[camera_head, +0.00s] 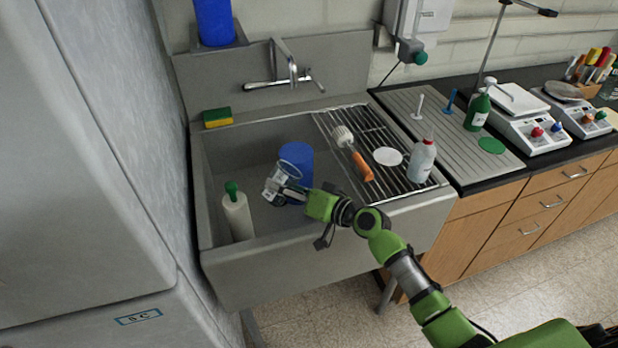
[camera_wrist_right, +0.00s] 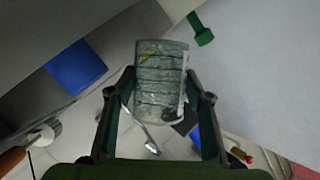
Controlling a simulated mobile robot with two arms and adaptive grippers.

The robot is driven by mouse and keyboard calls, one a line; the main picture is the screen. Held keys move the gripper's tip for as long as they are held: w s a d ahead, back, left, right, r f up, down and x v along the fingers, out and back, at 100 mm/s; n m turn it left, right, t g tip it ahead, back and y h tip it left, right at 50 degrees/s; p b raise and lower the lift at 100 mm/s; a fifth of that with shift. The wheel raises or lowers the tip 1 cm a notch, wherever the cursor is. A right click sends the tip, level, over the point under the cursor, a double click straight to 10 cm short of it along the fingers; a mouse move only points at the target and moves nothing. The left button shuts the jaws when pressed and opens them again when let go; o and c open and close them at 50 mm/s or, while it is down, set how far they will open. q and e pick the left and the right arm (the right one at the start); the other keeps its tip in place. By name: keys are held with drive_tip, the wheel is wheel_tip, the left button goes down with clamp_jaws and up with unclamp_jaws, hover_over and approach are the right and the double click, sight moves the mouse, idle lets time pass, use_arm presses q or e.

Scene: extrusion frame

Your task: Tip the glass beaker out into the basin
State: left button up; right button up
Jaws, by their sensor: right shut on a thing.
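The clear glass beaker (camera_head: 274,183) is held over the basin (camera_head: 225,172), which is the grey sink with a tap. My right gripper (camera_head: 291,192) is shut on the beaker and reaches in over the basin's front edge. In the right wrist view the beaker (camera_wrist_right: 161,82) sits between the two fingers of the gripper (camera_wrist_right: 160,105), with marks on its wall. The beaker looks tilted in the head view, but I cannot tell how far or whether it holds anything. My left gripper is not in view.
A blue cylinder (camera_head: 299,158) stands in the basin behind the beaker. A white bottle with a green cap (camera_head: 237,216) stands at the basin's left. A rack (camera_head: 372,122) to the right holds a brush (camera_head: 354,153) and a white bottle (camera_head: 421,162). A sponge (camera_head: 217,117) lies on the rim.

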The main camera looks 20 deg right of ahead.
sight(273, 203)
drive_tip(key=shift+s+a+f+n+h+p, duration=0.1)
drive_tip(key=shift+a+n+h+p, duration=0.1)
drive_tip(key=shift+n+h+p, duration=0.15)
drive_tip(key=f, duration=0.1)
drive_tip(key=a+f+n+h+p, duration=0.1)
drive_tip(key=a+f+n+p, duration=0.1)
drive_tip(key=shift+s, duration=0.25)
drive_tip(key=p, duration=0.1)
drive_tip(key=a+n+h+p, duration=0.1)
drive_tip(key=p, duration=0.1)
drive_tip(key=shift+s+a+f+n, duration=0.1)
drive_tip(key=shift+f+n, duration=0.15)
drive_tip(key=shift+f, duration=0.1)
drive_tip(key=shift+s+a+f+n+h+p, duration=0.1)
drive_tip(key=shift+a+f+n+h+p, duration=0.45)
drive_tip(key=shift+p, duration=0.45)
drive_tip(key=shift+d, duration=0.1)
